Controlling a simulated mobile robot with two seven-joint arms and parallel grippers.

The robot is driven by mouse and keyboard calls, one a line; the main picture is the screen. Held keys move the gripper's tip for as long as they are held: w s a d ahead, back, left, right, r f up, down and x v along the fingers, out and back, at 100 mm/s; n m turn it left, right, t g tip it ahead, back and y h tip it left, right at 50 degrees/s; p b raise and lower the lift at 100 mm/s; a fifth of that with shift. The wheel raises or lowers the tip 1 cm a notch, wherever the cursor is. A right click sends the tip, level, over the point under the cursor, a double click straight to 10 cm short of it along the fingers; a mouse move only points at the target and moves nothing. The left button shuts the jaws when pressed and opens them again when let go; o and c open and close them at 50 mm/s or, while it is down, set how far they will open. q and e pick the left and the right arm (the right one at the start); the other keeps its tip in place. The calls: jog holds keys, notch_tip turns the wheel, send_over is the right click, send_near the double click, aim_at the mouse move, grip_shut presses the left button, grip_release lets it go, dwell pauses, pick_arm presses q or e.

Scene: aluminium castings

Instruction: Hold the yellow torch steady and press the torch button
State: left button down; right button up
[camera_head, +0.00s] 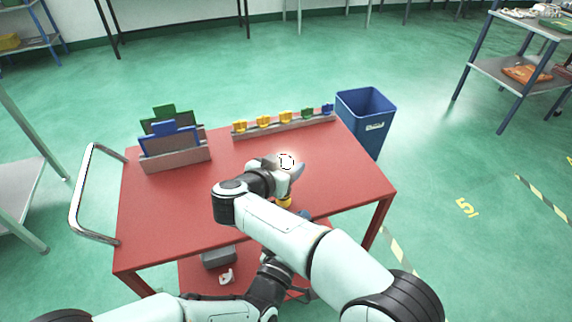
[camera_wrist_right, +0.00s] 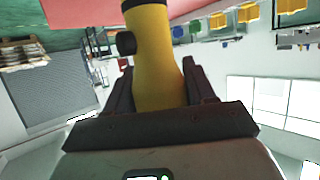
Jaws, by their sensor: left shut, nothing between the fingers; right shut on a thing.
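The yellow torch (camera_wrist_right: 152,60) stands between the fingers of my right gripper (camera_wrist_right: 155,90) in the right wrist view. A dark round knob (camera_wrist_right: 127,43) sticks out of its left side, and its far end is dark. In the head view my right gripper (camera_head: 288,178) is over the red table near its front right part. Only a small yellow piece of the torch (camera_head: 285,202) shows below it. My left gripper (camera_head: 273,268) is lower, at the table's front edge, largely hidden behind my right forearm. Its fingertips and any contact with the torch cannot be seen.
The red table (camera_head: 165,225) has a rack with green and blue plates (camera_head: 170,128) at back left and a rail with several coloured pieces (camera_head: 285,126) at the back. A blue bin (camera_head: 365,115) stands beyond its right corner. The tabletop's left part is clear.

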pick_arm(q)
jog(key=shift+s+d, duration=0.1)
jog(key=shift+s, duration=0.3)
pick_arm(e)
jog(key=o, duration=1.3)
jog(key=shift+c, duration=0.2)
